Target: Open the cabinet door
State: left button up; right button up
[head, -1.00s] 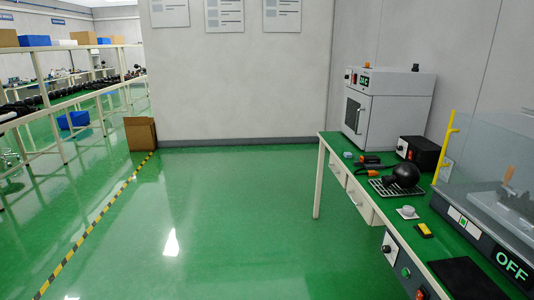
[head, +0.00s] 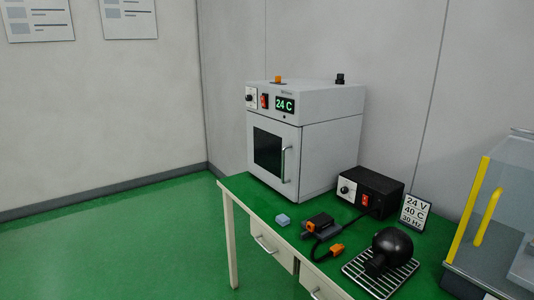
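The cabinet (head: 332,155) is a white box-shaped unit at the far end of the green-topped bench. Its display reads 24 C. Its door (head: 270,160), with a dark window, faces left and toward me and looks shut. A vertical metal handle (head: 284,164) is on the door's right side. Neither of my grippers is in view.
The green-topped bench (head: 234,182) has drawers with handles below. On it are a black power box (head: 370,191), a small blue-grey block (head: 283,220), an orange-and-black connector with cable (head: 320,224), a wire rack (head: 355,266) under a black round device (head: 393,248), and a sign (head: 415,212). The floor at left is clear.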

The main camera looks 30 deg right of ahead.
aim_at(274, 146)
jog(key=i+z, duration=0.2)
jog(key=i, duration=0.3)
jog(key=i+j+z, duration=0.2)
jog(key=i, duration=0.35)
jog(key=l, duration=0.1)
